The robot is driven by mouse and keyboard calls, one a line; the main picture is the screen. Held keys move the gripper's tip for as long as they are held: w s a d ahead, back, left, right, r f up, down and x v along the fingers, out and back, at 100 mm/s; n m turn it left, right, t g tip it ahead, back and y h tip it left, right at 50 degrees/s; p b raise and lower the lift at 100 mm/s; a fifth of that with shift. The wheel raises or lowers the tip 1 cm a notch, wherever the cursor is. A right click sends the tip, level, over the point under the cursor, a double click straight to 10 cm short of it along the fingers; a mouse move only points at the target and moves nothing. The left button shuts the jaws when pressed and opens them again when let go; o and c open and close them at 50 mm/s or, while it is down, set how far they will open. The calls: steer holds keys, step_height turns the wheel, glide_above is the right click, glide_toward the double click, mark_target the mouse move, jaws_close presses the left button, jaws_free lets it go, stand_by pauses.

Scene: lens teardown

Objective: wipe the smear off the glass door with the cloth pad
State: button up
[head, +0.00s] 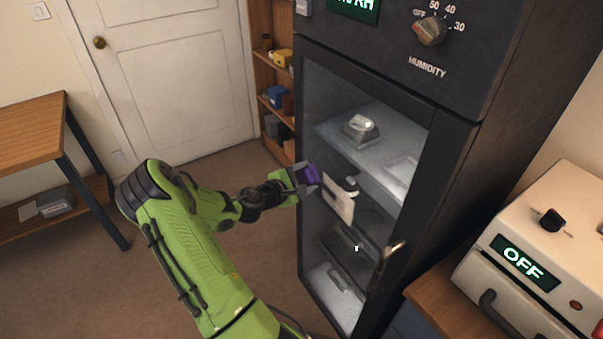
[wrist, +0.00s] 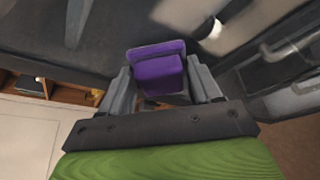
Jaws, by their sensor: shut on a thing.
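My gripper (head: 303,179) is shut on the purple cloth pad (head: 312,174), in front of the left part of the cabinet's glass door (head: 318,110). In the wrist view the pad (wrist: 158,72) sits between both fingers, its flat face turned toward the dark door. I cannot tell whether the pad touches the glass. A pale beige patch (head: 338,205) shows at the door just right of the pad. I cannot tell whether it is the smear or something behind the glass.
The door has a metal handle (head: 390,252) at its right edge. Shelves with items show through the glass. A beige machine reading OFF (head: 530,262) stands at right. A shelf unit (head: 272,85) is behind the cabinet, and a wooden table (head: 30,130) is at left. Floor between is clear.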

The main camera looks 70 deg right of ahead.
steer(key=shift+s+a+f+b, duration=0.1)
steer(key=shift+s+a+b, duration=0.1)
steer(key=shift+s+a, duration=0.5)
steer(key=shift+s+a+r+b, duration=0.15)
steer(key=shift+s+a, duration=0.4)
steer(key=shift+s, duration=0.4)
steer(key=shift+s+a+f+b, duration=0.2)
steer(key=shift+s+a, duration=0.4)
steer(key=shift+s, duration=0.2)
steer(key=shift+s+a+b, duration=0.85)
steer(key=shift+s+a, duration=0.65)
steer(key=shift+s, duration=0.2)
steer(key=p, duration=0.6)
glide_toward(336, 196)
steer(key=w+d+f, duration=0.1)
steer(key=shift+w+f, duration=0.2)
steer(key=shift+f, duration=0.15)
